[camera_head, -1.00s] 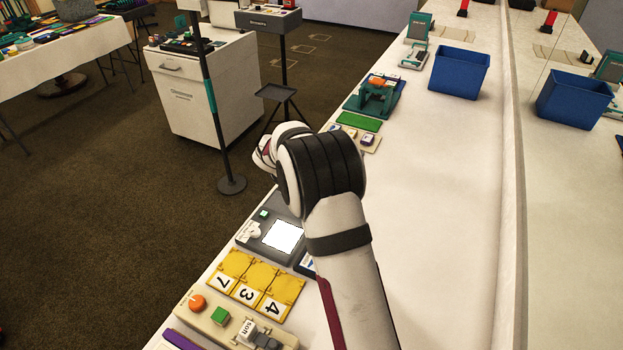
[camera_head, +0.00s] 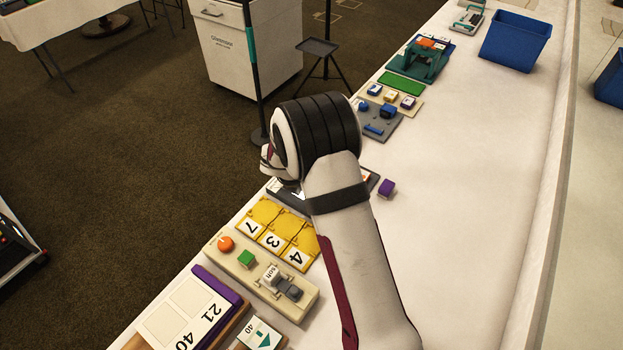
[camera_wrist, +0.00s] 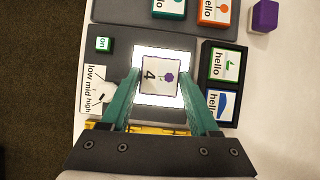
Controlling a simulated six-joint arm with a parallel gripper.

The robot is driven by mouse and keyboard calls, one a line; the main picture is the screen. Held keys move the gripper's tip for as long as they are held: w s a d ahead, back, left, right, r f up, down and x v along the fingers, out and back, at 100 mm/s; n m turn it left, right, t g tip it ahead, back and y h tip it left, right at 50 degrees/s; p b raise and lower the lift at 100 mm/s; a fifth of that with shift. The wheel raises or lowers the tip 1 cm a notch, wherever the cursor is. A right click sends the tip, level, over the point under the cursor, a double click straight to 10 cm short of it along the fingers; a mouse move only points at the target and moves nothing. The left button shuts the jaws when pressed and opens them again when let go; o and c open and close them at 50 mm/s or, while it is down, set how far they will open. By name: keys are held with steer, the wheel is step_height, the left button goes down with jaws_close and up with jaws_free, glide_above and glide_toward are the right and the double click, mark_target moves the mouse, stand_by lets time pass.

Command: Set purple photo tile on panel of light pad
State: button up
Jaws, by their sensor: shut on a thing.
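In the wrist view, the purple photo tile (camera_wrist: 160,77) is a pale square with a purple flower and a "4". My gripper (camera_wrist: 160,84) is shut on it, a teal finger on each side. The tile is over the lit white panel (camera_wrist: 146,98) of the dark grey light pad (camera_wrist: 114,50); I cannot tell whether it touches. The pad has a green "on" button (camera_wrist: 103,44) and a low-mid-high dial. In the head view my wrist hides the tile, the fingers and most of the pad (camera_head: 289,197).
Several "hello" tiles, such as a green-framed one (camera_wrist: 223,64), lie in dark trays beside the pad. A purple block (camera_head: 386,188) stands to the right. Yellow numbered frames (camera_head: 276,237) lie in front. A blue bin (camera_head: 514,42) stands farther back. The table's right side is clear.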

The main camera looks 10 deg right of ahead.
steer(key=o, duration=1.4)
steer(key=shift+o, duration=0.2)
steer(key=v, duration=1.5)
steer(key=shift+a+r, duration=0.2)
steer(key=shift+r, duration=0.15)
steer(key=shift+s, duration=0.1)
steer(key=s+d+r+m+g+y, duration=0.1)
steer(key=s+d+r+m+g, duration=0.15)
steer(key=s+m, duration=0.7)
steer(key=s+d+r+m+g+y, duration=0.1)
steer(key=s+d+r+m, duration=0.25)
steer(key=s+m, duration=0.6)
steer(key=s+a+f+m+g+y, duration=0.1)
steer(key=s+a+m+y, duration=0.2)
steer(key=s+m, duration=0.9)
steer(key=shift+a+m+y, duration=0.4)
steer(key=shift+a+m, duration=0.15)
steer(key=shift+m, duration=0.45)
